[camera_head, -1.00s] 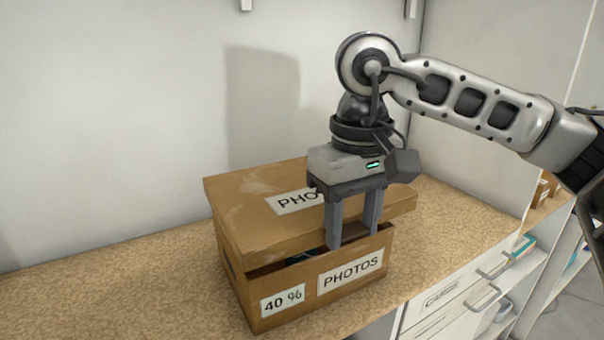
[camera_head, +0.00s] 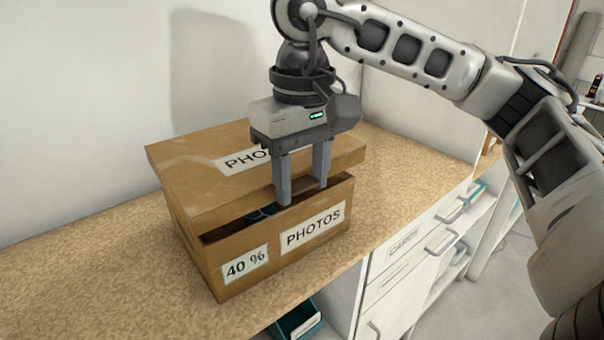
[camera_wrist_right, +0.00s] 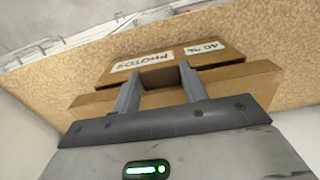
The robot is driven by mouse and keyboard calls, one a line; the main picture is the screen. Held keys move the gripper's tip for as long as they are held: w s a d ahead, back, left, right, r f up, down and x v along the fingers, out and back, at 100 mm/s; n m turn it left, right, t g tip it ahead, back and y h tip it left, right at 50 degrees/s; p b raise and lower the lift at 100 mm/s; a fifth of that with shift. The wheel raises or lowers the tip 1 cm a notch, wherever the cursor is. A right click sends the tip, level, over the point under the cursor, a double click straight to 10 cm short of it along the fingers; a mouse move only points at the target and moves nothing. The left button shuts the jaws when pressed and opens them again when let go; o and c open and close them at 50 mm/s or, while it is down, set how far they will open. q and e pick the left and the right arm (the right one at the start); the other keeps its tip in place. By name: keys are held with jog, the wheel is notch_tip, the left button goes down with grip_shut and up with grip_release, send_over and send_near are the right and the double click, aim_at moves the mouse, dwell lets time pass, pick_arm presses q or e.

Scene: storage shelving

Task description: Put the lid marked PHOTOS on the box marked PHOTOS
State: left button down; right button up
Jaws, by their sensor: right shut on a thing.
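The brown box marked PHOTOS (camera_head: 290,262) stands on the speckled worktop, with a 40 % label on its front too. The brown lid marked PHOTOS (camera_head: 195,165) lies over the box, set back, so a dark gap shows along the front and a teal item (camera_head: 262,212) shows inside. My right gripper (camera_head: 302,195) points down at the lid's front edge and is shut on the lid; its body hides part of the lid's label. The right wrist view shows the fingers (camera_wrist_right: 160,82) with the lid (camera_wrist_right: 250,85) and the box (camera_wrist_right: 150,62) beyond. My left gripper is out of view.
The worktop (camera_head: 80,285) is bare to the left of the box, and a white wall (camera_head: 90,100) rises behind it. White drawers (camera_head: 415,250) are below at right. A green bin (camera_head: 298,320) shows below the front edge.

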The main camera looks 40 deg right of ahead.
jog(key=shift+f+b, duration=1)
jog(key=shift+f, duration=0.25)
jog(key=shift+f+b, duration=1.15)
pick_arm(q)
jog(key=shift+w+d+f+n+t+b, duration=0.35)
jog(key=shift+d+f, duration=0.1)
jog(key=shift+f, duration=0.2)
pick_arm(e)
jog(key=shift+f, duration=0.3)
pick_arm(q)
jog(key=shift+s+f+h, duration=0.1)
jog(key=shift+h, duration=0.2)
pick_arm(e)
jog(key=o, duration=1.1)
jog(key=shift+r, duration=0.1)
